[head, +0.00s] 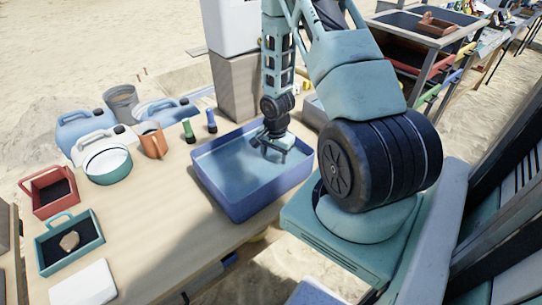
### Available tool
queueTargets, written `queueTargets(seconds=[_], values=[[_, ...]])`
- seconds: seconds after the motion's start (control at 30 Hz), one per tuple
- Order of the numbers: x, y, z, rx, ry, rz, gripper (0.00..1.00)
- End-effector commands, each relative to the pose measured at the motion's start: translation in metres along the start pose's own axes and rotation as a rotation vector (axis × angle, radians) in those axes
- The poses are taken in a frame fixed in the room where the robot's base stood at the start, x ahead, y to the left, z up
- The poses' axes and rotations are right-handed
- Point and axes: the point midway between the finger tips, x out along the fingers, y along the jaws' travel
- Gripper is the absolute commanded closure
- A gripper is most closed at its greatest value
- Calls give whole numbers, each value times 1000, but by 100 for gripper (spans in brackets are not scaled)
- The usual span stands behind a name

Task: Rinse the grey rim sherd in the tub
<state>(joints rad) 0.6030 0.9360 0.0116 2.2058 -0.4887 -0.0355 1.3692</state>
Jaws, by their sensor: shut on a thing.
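The blue tub (234,205) stands on the table in the middle of the head view, with pale blue water in it. My gripper (268,153) points down inside the tub's outline, near its back right part. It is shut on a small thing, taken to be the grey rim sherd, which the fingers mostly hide. I cannot tell whether its tip touches the water.
A green tray (88,258) at the left holds a brown sherd (70,241), with a red tray (37,204) behind it. A round basin (108,174), brown jug (152,141) and two brushes stand behind. Bare tabletop (150,220) lies left of the tub.

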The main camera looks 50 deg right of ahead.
Motion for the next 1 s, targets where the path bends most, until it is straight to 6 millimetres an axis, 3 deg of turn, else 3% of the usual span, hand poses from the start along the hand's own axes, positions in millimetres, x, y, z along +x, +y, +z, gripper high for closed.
queueTargets(seconds=[0.17, 1.0], values=[[-1, 1, 1, 0, 1, -1, 64], [2, -50, -17, -1, 1, -1, 64]])
